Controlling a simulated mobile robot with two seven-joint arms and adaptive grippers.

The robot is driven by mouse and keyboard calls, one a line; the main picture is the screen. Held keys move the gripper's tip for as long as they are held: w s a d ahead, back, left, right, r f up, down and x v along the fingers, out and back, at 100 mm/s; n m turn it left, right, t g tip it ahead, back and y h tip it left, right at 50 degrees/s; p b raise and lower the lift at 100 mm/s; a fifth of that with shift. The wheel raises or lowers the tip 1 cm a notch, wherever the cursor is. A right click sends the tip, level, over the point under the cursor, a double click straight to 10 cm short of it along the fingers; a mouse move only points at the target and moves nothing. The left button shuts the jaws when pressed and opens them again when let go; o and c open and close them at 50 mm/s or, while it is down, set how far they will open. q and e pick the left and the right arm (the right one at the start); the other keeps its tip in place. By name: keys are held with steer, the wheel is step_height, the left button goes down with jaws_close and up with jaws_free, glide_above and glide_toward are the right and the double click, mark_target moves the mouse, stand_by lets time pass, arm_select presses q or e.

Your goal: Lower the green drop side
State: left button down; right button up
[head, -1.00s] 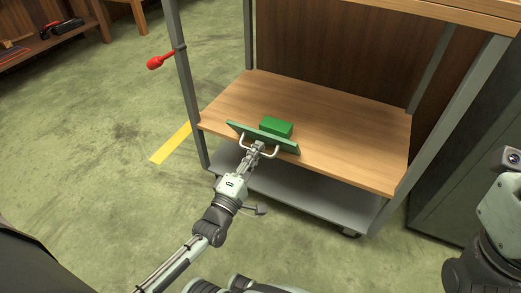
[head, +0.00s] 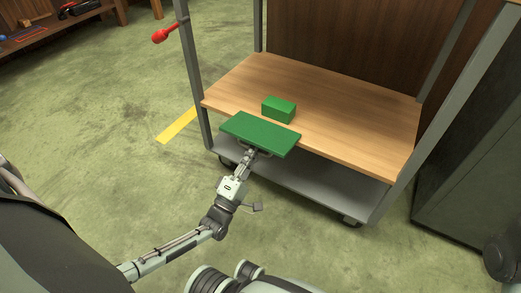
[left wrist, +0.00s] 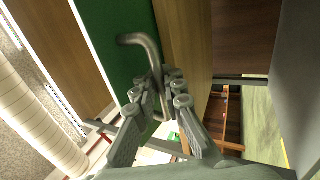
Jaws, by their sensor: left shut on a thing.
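The green drop side (head: 260,134) is a flat panel at the front edge of the cart's wooden shelf. In the head view its broad face shows, and it leans out from the shelf, close to level. My left gripper (head: 250,155) is at its outer edge, shut on the metal handle. In the left wrist view the bent handle (left wrist: 148,46) stands out from the green panel (left wrist: 112,35), and my left fingers (left wrist: 168,90) close around one part of it. My right gripper is not in view.
A green block (head: 279,108) sits on the wooden shelf (head: 345,120) behind the panel. Grey posts (head: 192,75) frame the cart. A red knob (head: 160,37) sticks out at the left post. A dark cabinet (head: 475,165) stands at the right. Floor to the left is clear.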

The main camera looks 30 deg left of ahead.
arm_select(q)
steer(key=shift+w+f+t, duration=0.1)
steer(key=shift+f+t, duration=0.4)
steer(key=shift+f, duration=0.15)
steer(key=c, duration=1.6)
jaws_free()
steer(key=shift+w, duration=0.1)
steer(key=v, duration=1.2)
steer(key=shift+f, duration=0.1)
